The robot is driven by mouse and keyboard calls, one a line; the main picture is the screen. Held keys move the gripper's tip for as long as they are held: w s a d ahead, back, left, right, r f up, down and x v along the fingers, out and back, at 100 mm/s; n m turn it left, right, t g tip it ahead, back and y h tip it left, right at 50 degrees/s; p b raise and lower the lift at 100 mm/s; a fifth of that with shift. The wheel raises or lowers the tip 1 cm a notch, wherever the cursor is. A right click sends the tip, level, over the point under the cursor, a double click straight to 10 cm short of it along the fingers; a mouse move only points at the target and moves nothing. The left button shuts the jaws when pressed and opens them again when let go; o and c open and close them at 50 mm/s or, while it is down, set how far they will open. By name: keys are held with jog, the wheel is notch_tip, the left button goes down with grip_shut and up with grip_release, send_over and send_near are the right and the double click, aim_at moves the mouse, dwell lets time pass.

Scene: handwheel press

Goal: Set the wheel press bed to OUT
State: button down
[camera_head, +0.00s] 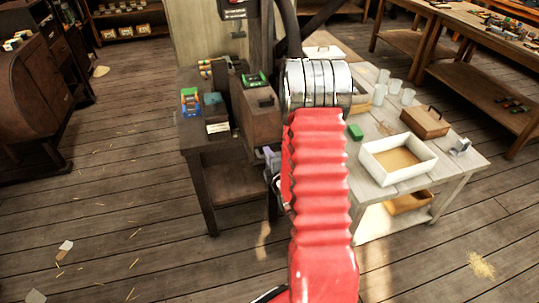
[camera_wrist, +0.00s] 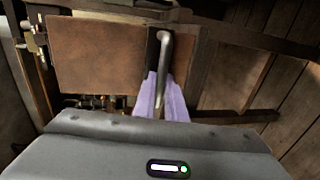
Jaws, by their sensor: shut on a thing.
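In the wrist view, the lavender fingers of my gripper (camera_wrist: 160,98) are shut on a bent metal handle (camera_wrist: 164,48). The handle rises between the fingers and curves over at its top, in front of a dark upright strip. A flat brown panel (camera_wrist: 95,55) is to its left. In the head view, my red arm covers much of the middle and hides what is behind it. A brown wooden block (camera_head: 258,115) of the machine stands on a dark bench (camera_head: 197,145) left of my arm. The handwheel and the bed's position marks cannot be made out.
Right of my arm, a pale table (camera_head: 455,172) holds a white tray (camera_head: 370,160), a brown box (camera_head: 425,121) and several glasses (camera_head: 408,97). Small coloured blocks (camera_head: 190,100) sit on the dark bench's left. The plank floor (camera_head: 120,200) at front left is mostly clear.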

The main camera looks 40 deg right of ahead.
jog(key=shift+s+d+f, duration=0.1)
jog(key=shift+s+f, duration=0.25)
jog(key=shift+s, duration=0.25)
jog(key=c, duration=2.1)
grip_release()
jog(key=shift+s, duration=0.1)
jog(key=shift+o, duration=1.4)
jog(key=shift+w+r, duration=0.2)
jog(key=shift+a, duration=0.2)
